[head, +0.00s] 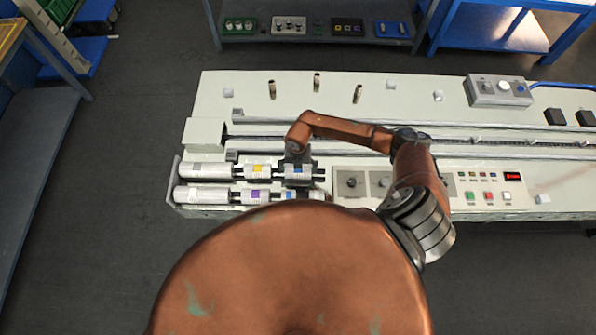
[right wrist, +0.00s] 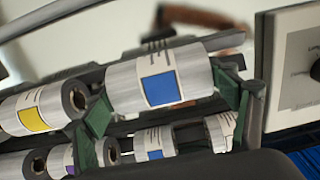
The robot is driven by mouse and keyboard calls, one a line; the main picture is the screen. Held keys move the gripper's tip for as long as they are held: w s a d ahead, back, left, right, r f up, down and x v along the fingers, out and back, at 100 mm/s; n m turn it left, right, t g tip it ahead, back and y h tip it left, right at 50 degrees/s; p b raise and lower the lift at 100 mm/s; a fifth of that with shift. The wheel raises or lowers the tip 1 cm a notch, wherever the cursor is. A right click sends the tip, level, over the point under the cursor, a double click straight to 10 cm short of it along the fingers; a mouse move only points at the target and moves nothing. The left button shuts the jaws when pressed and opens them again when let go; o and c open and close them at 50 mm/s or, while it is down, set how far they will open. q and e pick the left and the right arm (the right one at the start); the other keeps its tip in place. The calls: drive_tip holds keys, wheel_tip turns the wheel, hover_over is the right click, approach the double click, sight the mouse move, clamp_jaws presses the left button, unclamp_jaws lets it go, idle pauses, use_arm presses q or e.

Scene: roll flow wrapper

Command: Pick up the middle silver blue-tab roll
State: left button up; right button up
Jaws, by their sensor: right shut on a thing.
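A silver roll with a blue tab (right wrist: 160,76) is large in the middle of the right wrist view, held lengthwise between the dark green fingers of my right gripper (right wrist: 166,98). The roll (head: 298,172) shows in the head view at the right end of the upper row, under my right gripper (head: 298,160), which partly covers it. A yellow-tab roll (head: 258,171) lies to its left. In the lower row are a purple-tab roll (head: 258,196) and another blue-tab roll (head: 296,195). I cannot tell whether the held roll is clear of its support. My left gripper is not in view.
The long white machine bench (head: 430,95) extends right, with knobs and a button panel (head: 490,190) beside the rolls. Small brown pegs (head: 317,82) stand behind. A grey switch box (head: 498,91) is at the back right. A shelf with small boxes (head: 315,30) stands beyond.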

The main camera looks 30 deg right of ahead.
drive_tip(key=shift+c, duration=1.4)
